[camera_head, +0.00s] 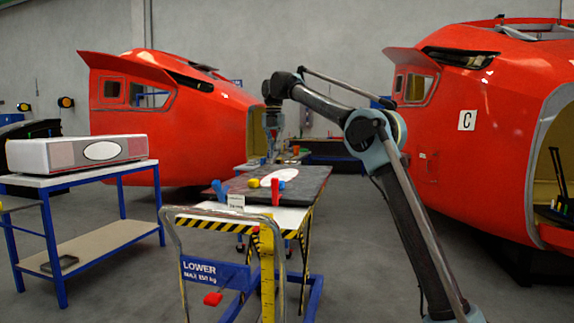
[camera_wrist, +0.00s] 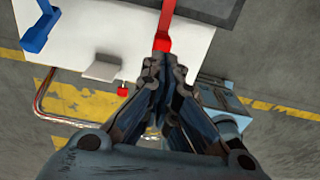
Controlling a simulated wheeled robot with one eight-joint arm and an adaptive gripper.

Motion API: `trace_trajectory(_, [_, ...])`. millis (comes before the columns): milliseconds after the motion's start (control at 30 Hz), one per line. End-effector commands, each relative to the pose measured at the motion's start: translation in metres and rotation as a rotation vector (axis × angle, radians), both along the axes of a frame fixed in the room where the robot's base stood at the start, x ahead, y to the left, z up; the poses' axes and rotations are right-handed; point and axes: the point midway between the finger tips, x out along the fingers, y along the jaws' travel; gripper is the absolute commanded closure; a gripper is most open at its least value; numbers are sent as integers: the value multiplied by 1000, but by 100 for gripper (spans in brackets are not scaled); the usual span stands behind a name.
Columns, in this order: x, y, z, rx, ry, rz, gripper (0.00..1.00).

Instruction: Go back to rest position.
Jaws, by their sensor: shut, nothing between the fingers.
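My gripper (camera_head: 271,150) hangs at the end of my arm above the far part of the lift cart's top in the head view. In the wrist view my gripper (camera_wrist: 166,62) is shut, its fingertips together with nothing between them. Beyond the tips in that view is a red clamp (camera_wrist: 165,28) at the white table edge. I cannot tell whether the tips touch it. A blue clamp (camera_wrist: 38,30) lies to the left.
The lift cart (camera_head: 215,268) carries a dark panel (camera_head: 312,181) with clamps. A blue-framed table (camera_head: 85,180) with a white box (camera_head: 80,152) stands left. Red nosecones stand behind left (camera_head: 215,130) and right (camera_head: 450,150). Grey floor is open between table and cart.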

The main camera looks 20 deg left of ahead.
Motion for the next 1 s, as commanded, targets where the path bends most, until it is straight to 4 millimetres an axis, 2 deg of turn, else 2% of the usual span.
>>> trace_trajectory(167, [2,-7,1,1,-1,-22,100])
trace_trajectory(267, [5,-25,4,3,-5,-89,100])
trace_trajectory(433, [9,-79,8,10,-14,-301,100])
trace_trajectory(633, [5,-149,6,23,-25,-581,100])
trace_trajectory(867, [-13,-227,-6,38,-35,-899,100])
trace_trajectory(1000, [-30,-273,-18,51,-41,-1093,100])
